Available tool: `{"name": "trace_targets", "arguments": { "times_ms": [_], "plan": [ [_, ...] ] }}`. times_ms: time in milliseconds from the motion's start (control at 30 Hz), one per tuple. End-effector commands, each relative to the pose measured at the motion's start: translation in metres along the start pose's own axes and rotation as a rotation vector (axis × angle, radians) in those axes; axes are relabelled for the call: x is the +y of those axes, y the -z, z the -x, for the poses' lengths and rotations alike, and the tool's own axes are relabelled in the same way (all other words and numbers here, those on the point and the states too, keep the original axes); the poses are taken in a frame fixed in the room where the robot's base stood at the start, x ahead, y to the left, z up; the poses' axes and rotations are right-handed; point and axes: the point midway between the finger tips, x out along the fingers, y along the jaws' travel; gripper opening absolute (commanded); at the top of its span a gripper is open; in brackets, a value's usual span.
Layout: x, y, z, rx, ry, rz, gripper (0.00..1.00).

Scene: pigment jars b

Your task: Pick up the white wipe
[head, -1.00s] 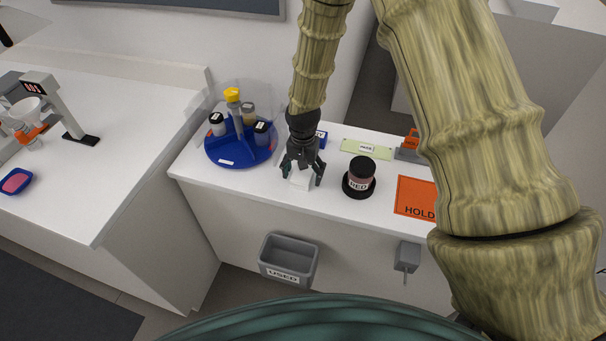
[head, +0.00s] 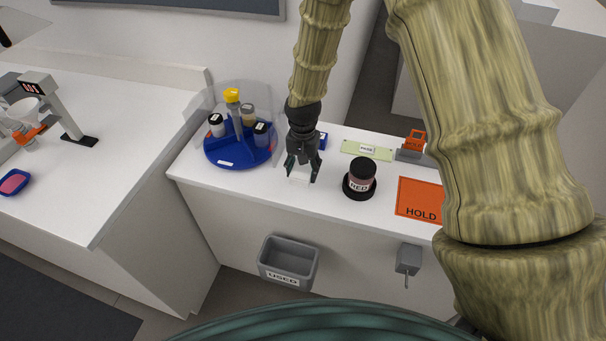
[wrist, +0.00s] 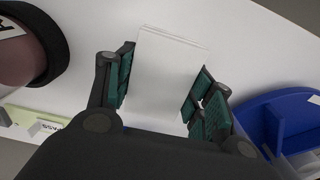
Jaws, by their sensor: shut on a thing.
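The white wipe (wrist: 165,75) is a pale flat-sided piece between the fingers of my gripper (wrist: 160,90) in the wrist view. My gripper is shut on it, with a dark green pad along each side. In the head view my gripper (head: 302,174) points down at the white counter, and a small part of the wipe (head: 299,173) shows between the fingers. The fingers hide the rest. I cannot tell whether the wipe still touches the counter.
A blue round tray (head: 225,160) with several jars stands left of my gripper. A dark jar labelled RED (head: 360,175) stands close on the right, then an orange HOLD mat (head: 418,196). A grey USED bin (head: 288,262) hangs below the counter's front edge.

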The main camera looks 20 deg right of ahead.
Motion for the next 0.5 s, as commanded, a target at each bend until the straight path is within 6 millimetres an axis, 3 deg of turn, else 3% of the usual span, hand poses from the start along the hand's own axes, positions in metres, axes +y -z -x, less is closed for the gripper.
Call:
{"name": "trace_targets", "arguments": {
  "times_ms": [100,500],
  "plan": [
    [-0.001,0.001,0.012,0.003,0.002,0.0,0.34],
    [0.004,-0.096,0.019,0.001,-0.001,0.004,0.34]
  ]
}}
